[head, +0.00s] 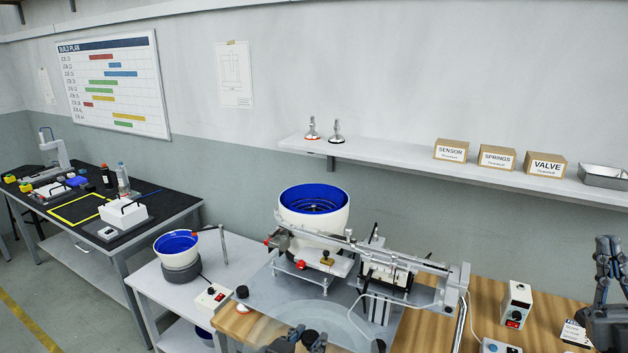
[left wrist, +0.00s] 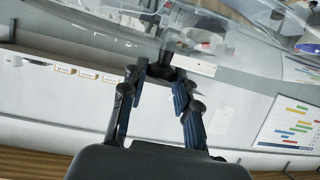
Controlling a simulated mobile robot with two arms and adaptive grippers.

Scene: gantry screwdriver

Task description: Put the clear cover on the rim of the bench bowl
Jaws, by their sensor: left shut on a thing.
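The clear cover (head: 335,318) is a see-through disc at the bottom middle of the head view, low in front of the bowls. It also fills the top of the left wrist view (left wrist: 110,45). My left gripper (head: 298,340) is shut on the cover's dark knob (left wrist: 160,70). A small white bowl with a blue inside (head: 177,244) stands on a grey base on the white side table, its rim uncovered. A larger white bowl with a blue inside (head: 315,205) stands on the wooden bench, also uncovered. My right gripper (head: 608,258) points up at the right edge, apart from everything.
A metal rail mechanism (head: 385,255) extends right from the larger bowl. A thin upright post (head: 223,245) stands right of the small bowl. A control box (head: 212,297) sits on the white table (head: 150,280). A wall shelf (head: 400,160) carries boxes.

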